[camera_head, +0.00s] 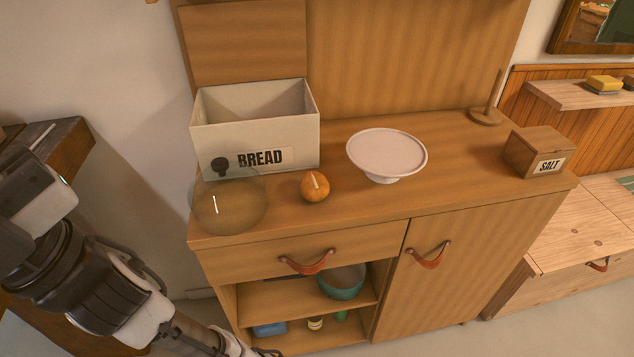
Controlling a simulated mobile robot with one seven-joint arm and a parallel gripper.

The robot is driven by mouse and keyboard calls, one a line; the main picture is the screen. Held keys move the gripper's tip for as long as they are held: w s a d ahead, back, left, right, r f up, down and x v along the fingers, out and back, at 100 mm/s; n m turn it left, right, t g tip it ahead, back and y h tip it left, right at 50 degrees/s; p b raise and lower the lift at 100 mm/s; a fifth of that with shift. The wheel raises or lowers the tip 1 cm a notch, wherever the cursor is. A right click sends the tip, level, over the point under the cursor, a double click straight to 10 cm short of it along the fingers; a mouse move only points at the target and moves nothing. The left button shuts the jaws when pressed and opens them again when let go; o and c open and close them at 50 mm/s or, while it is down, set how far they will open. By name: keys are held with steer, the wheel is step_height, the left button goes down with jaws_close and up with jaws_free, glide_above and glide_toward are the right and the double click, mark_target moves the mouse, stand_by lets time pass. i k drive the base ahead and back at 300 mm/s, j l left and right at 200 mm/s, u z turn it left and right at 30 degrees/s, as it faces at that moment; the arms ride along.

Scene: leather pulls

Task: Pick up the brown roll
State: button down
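The brown roll (315,188) is a small, round, orange-brown bun with a pale streak on top. It sits on the wooden cabinet top (450,187), near the front edge. It stands between a clear glass dome and a white cake stand, apart from the stand. No gripper is around it or near it. My arm is at the lower left, below the level of the cabinet top, and runs off the bottom edge. My gripper itself cannot be made out.
The glass dome (240,212) with a dark knob stands just left of the roll. The white bread box (300,139) is behind, the cake stand (387,152) to the right. A salt box (520,150) and a wooden upright holder (487,116) stand farther right. Open shelves below hold a teal bowl (342,288).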

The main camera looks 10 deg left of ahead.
mark_target(314, 188)
steer(key=u, duration=0.9)
steer(key=l+u, duration=0.8)
steer(key=u, duration=0.2)
steer(key=l+u, duration=0.15)
steer(key=l, duration=0.2)
steer(key=k+l+u, duration=0.15)
steer(key=l, duration=0.15)
steer(key=l+u, duration=0.15)
steer(key=l, duration=0.2)
steer(key=k+l, duration=0.15)
steer(key=l, duration=0.2)
steer(key=k+l, duration=0.1)
steer(key=l, duration=0.2)
steer(key=k+l+u, duration=0.1)
steer(key=l, duration=0.25)
steer(key=k+l, duration=0.15)
steer(key=l, duration=0.15)
